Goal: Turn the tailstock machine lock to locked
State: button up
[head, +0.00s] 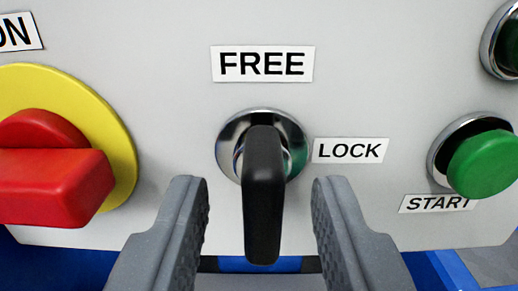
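The machine lock is a black handle (263,195) on a round chrome collar (231,135), in the middle of the light grey panel. The handle stands upright in line with the FREE label (263,64) above it. The LOCK label (350,150) is to the right of the collar. My gripper (260,190) is open, with one grey finger on each side of the handle. Gaps show between both fingers and the handle, and nothing is held.
A red rotary switch (55,180) on a yellow disc (112,120) is on the left. A green button (484,164) with a START label (437,203) is on the right. A dark chrome-ringed fitting (506,45) is at the upper right. Blue structure shows below the panel.

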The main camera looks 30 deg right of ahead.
jog(key=shift+w+d+r, duration=0.1)
jog(key=shift+w+d, duration=0.3)
jog(key=shift+d, duration=0.05)
jog(key=shift+w+d+b, duration=0.2)
jog(key=shift+w+b, duration=0.1)
jog(key=shift+w, duration=0.4)
